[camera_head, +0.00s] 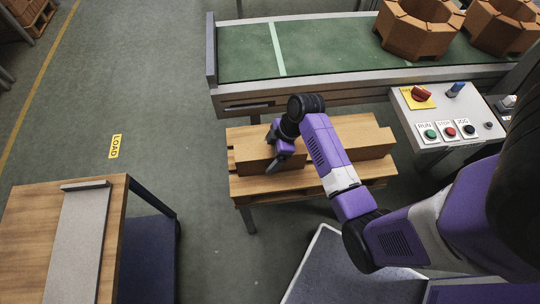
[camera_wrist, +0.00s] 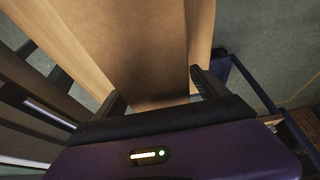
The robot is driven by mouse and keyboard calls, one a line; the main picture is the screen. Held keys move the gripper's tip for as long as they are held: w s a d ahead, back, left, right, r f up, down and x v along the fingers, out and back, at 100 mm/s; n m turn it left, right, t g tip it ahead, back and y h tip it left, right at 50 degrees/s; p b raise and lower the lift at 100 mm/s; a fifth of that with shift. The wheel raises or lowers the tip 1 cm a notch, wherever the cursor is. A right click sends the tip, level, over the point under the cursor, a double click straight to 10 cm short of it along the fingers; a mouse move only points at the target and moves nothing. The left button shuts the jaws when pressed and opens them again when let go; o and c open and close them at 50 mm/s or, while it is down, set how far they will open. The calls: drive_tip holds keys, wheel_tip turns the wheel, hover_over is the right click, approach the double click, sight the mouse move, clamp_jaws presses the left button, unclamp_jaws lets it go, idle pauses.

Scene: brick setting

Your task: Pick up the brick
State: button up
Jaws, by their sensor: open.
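The brick (camera_head: 258,157) is a long brown block lying on a slatted wooden table (camera_head: 240,187) in the head view. My arm crosses in front of it, so I cannot tell whether the brown block to the right of the arm (camera_head: 368,146) is the same piece. My gripper (camera_head: 276,152) is over the brick, pointing down. In the wrist view the brick (camera_wrist: 140,45) fills the middle, between the two dark fingers of my open gripper (camera_wrist: 158,95). Whether the fingers touch its sides cannot be told.
A green conveyor (camera_head: 340,45) with brown ring-shaped blocks (camera_head: 415,30) runs behind the table. A control panel (camera_head: 445,115) with buttons stands at the right. A wooden bench (camera_head: 30,235) with a grey plate is at the lower left. The floor between is clear.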

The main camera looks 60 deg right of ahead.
drive_tip(key=shift+x, duration=1.05)
clamp_jaws()
drive_tip(key=shift+w+r, duration=0.1)
drive_tip(key=shift+w, duration=0.05)
